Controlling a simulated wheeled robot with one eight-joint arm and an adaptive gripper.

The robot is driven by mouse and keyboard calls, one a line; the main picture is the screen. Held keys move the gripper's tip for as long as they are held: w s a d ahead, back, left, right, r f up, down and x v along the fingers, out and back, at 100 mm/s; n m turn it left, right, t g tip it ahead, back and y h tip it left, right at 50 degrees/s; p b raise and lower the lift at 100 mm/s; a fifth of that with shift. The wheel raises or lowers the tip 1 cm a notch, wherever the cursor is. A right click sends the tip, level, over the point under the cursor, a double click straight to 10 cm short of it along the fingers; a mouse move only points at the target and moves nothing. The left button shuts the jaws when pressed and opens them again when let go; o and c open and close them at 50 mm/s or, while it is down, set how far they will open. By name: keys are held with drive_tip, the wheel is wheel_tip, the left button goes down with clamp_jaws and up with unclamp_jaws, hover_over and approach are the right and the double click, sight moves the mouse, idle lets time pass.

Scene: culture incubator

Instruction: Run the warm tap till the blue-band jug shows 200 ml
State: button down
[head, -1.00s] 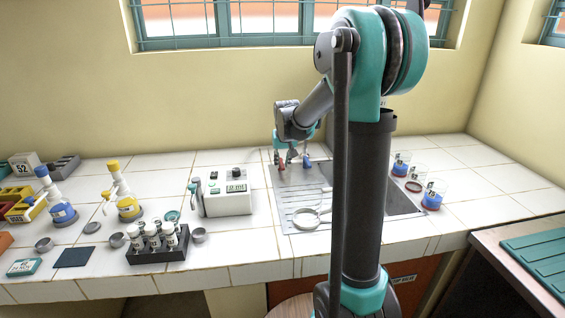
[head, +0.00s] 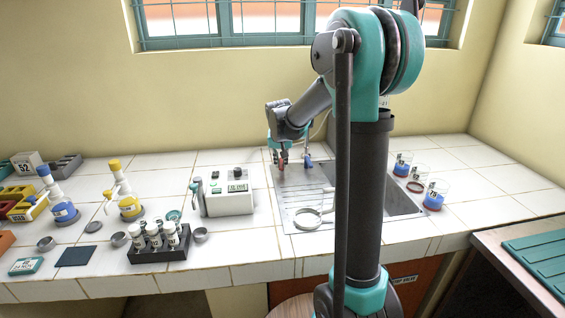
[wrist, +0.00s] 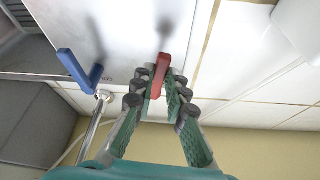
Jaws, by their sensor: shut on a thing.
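My gripper (wrist: 157,90) is shut on the red tap lever (wrist: 161,72) in the wrist view. In the head view my gripper (head: 281,158) is at the back left of the sink, with the red lever (head: 283,166) at its tips. The blue tap lever (wrist: 78,68) stands apart to the left, beside the metal spout (wrist: 92,125). Jugs with blue lower parts, a rear one (head: 402,166) and a front one (head: 433,196), stand right of the sink. Their markings are too small to read. My arm hides part of the basin, and no water is visible.
A vial rack (head: 160,250) and bottles stand farther left.

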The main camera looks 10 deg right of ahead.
drive_tip(key=c, duration=1.5)
unclamp_jaws()
drive_tip(key=shift+c, duration=0.2)
drive_tip(key=shift+r, duration=0.1)
drive_tip(key=v, duration=1.1)
drive_tip(key=shift+s+r, duration=0.2)
drive_tip(key=shift+r, duration=0.15)
drive_tip(key=shift+a, duration=0.1)
